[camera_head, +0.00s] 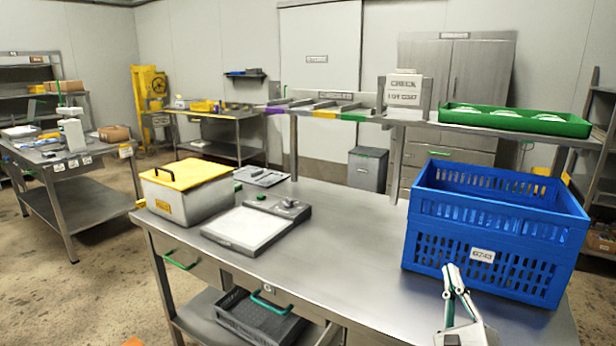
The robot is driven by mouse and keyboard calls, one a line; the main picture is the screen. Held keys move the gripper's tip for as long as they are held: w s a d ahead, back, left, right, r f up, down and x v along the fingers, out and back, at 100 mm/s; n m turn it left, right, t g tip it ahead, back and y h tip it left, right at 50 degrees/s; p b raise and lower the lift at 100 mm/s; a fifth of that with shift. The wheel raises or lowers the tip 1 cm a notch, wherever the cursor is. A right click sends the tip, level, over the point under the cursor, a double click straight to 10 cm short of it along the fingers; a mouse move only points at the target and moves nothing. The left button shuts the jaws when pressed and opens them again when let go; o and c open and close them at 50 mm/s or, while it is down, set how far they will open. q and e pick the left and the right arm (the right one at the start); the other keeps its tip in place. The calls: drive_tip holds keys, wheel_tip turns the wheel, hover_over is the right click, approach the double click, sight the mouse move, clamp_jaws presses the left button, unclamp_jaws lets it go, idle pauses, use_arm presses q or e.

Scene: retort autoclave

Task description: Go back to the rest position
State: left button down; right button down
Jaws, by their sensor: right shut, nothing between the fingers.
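My right gripper (450,272) shows at the bottom right of the head view. It is shut and empty, with its fingers pointing up. It appears in front of the lower left part of the blue crate's front wall; whether it touches the crate I cannot tell. My left gripper is not in view. The steel workbench (345,235) fills the middle and right foreground.
The blue crate (480,220) stands at the bench's right end. A raised shelf holds a green tray (515,120). The bench middle is clear.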

drive_tip(key=s+a+f+n+g+y, duration=0.4)
drive_tip(key=a+n, duration=0.3)
drive_tip(key=n, duration=0.5)
drive_tip(key=s+a+f+n+g+y, duration=0.2)
drive_tip(key=s+a+f+n+y, duration=0.4)
drive_tip(key=n, duration=0.5)
wheel_tip(320, 180, down, 6)
drive_tip(key=s+f+n+g+h, duration=0.1)
drive_tip(key=s+n+g, duration=0.15)
drive_tip(key=n, duration=0.25)
drive_tip(key=s+d+f+n+g+h, duration=0.3)
drive_tip(key=s+d+f+n+h, duration=0.15)
drive_tip(key=s+d, duration=0.4)
drive_tip(key=s+d+f+n+g+h, duration=0.35)
drive_tip(key=s+d+h, duration=0.2)
drive_tip(key=d, duration=0.55)
drive_tip(key=w+a+f+m+t+y, duration=0.1)
drive_tip(key=a+f+m+t+y, duration=0.2)
drive_tip(key=a+f, duration=1)
drive_tip(key=a+y, duration=0.3)
drive_tip(key=shift+w+f+m+y, duration=0.2)
drive_tip(key=shift+w+m+y, duration=0.15)
drive_tip(key=shift+m+y, duration=0.05)
